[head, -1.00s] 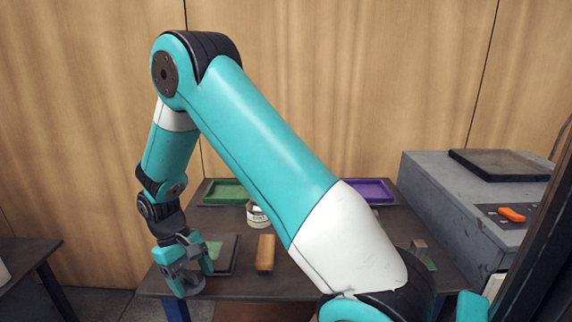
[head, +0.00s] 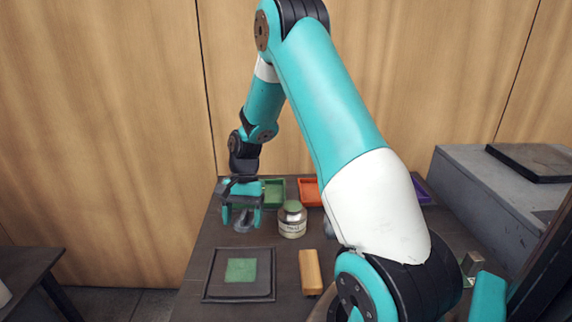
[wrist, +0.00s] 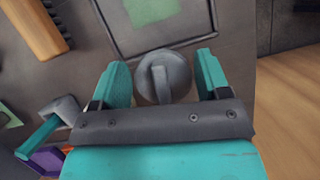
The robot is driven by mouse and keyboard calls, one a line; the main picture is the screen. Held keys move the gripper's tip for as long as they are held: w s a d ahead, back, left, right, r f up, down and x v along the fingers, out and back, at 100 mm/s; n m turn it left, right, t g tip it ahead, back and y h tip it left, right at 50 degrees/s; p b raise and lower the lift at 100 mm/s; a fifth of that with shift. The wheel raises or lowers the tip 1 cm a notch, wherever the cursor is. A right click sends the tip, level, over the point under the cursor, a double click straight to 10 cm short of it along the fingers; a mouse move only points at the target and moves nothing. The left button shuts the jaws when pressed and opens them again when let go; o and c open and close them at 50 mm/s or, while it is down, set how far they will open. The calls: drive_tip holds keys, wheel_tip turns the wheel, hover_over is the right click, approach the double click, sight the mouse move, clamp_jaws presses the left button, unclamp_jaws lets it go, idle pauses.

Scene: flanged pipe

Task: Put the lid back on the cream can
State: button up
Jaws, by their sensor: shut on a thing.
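My gripper (head: 242,212) is at the left side of the table, behind the dark frame and left of the can. Its two teal fingers stand on either side of a grey round lid (wrist: 172,82) with a raised bar across it; my gripper is shut on it. The lid also shows as a grey shape under the fingers in the head view (head: 243,223). The cream can (head: 292,228) stands upright on the table, apart from my gripper, with a pale label, silvery shoulder and dull green round top. I cannot tell whether that top is open.
The table holds a dark frame with a green square (head: 241,270), an orange-brown block (head: 310,272), a green tray (head: 274,194), an orange tray (head: 309,190) and a partly hidden purple tray (head: 422,192). A grey machine (head: 470,185) stands at the right.

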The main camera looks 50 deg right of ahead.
sight(289, 206)
drive_tip(key=s+d+r+m+t+p, duration=0.1)
drive_tip(key=d+r+m+t, duration=0.1)
drive_tip(key=d+m, duration=0.2)
drive_tip(key=s+d+r+m+t+p, duration=0.1)
drive_tip(key=d+r+m+t, duration=0.1)
drive_tip(key=m, duration=0.4)
drive_tip(key=s+d+r+m+t+h+p, duration=0.1)
drive_tip(key=s+d+r+m, duration=0.1)
drive_tip(key=d+r+m, duration=0.2)
drive_tip(key=shift+s+d+m+t, duration=0.1)
drive_tip(key=shift+d+m+t, duration=0.3)
drive_tip(key=shift+d+m, duration=0.8)
drive_tip(key=shift+d+f, duration=0.25)
drive_tip(key=shift+d, duration=0.1)
wheel_tip(289, 206, down, 4)
drive_tip(key=b, duration=0.5)
drive_tip(key=shift+f+b, duration=0.35)
drive_tip(key=shift+f, duration=0.65)
drive_tip(key=shift+a+r+p, duration=0.1)
drive_tip(key=shift+p, duration=0.65)
drive_tip(key=shift+f+p, duration=0.2)
drive_tip(key=shift+p, duration=0.45)
drive_tip(key=o, duration=1)
